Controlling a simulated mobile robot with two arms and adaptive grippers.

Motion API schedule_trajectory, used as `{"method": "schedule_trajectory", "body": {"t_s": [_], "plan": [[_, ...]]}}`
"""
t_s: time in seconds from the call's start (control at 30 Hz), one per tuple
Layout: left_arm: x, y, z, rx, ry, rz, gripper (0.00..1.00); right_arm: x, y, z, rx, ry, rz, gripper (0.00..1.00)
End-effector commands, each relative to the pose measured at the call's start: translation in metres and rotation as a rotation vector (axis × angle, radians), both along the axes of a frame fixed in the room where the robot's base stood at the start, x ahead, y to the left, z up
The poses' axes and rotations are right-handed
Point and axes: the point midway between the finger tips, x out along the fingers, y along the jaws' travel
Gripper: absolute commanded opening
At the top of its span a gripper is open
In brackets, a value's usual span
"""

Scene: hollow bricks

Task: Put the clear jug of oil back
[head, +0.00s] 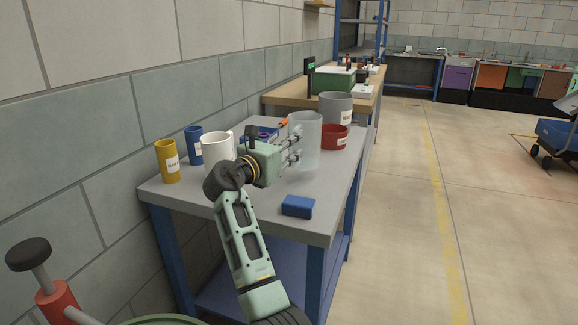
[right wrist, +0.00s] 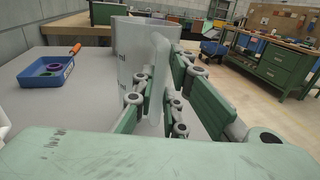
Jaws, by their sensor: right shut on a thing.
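The clear jug (head: 306,152) stands upright at or just above the grey bench top, towards its right side; I cannot tell if its base touches. It looks pale and see-through, and I cannot make out the oil inside. My right gripper (head: 293,149) comes from the left and is shut on the jug's handle. In the right wrist view the fingers (right wrist: 155,103) close on both sides of the handle (right wrist: 159,65), with the jug's body (right wrist: 130,60) beyond it. My left gripper is not in view.
A yellow cup (head: 169,162), a blue cup (head: 194,146) and a white mug (head: 217,148) stand left on the bench (head: 335,190). A red pot (head: 334,138) and grey bucket (head: 335,107) are behind the jug. A blue block (head: 297,206) lies near the front edge. A blue tray (right wrist: 48,71) is left of the jug.

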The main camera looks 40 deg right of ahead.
Motion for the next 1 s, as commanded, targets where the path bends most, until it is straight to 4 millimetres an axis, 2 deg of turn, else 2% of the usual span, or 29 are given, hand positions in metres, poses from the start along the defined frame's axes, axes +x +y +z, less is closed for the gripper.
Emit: {"method": "schedule_trajectory", "body": {"t_s": [0.13, 0.3, 0.43, 0.87, 0.9, 1.0], "plan": [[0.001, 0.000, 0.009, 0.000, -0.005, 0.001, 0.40, 0.004, 0.005, -0.007, -0.002, -0.001, -0.001, 0.00], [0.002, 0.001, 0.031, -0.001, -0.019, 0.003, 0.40, 0.004, 0.005, -0.031, -0.002, 0.001, -0.001, 0.00], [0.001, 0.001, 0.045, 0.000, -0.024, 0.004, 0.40, 0.004, 0.005, -0.042, -0.002, 0.000, 0.000, 0.00], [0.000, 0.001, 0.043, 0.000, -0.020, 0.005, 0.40, 0.004, 0.005, -0.044, -0.002, 0.000, 0.000, 0.00], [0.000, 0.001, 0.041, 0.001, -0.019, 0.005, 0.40, 0.004, 0.005, -0.046, 0.000, 0.000, 0.000, 0.13], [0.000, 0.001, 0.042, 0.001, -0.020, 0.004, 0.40, 0.004, 0.005, -0.046, 0.000, 0.000, 0.000, 0.22]]}}
